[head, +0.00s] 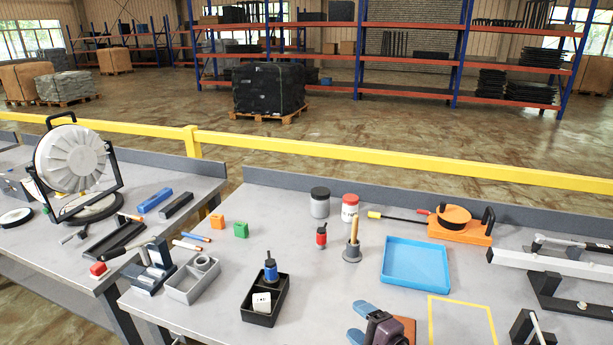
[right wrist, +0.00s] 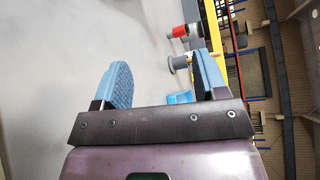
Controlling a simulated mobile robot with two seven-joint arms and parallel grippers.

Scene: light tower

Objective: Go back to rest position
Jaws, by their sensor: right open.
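My right gripper (head: 360,324) is at the bottom edge of the head view, over the front part of the right-hand grey bench (head: 330,275). Its two blue fingers are spread apart with nothing between them. They also show open in the right wrist view (right wrist: 162,76), with bare grey surface between them. My left gripper is not in the head view.
A black divided box (head: 265,317) holding a blue-capped bottle (head: 271,271) stands left of my right gripper. A blue tray (head: 415,262) lies behind it, and a yellow outline (head: 462,302) is to its right. A yellow rail (head: 400,160) runs behind the benches.

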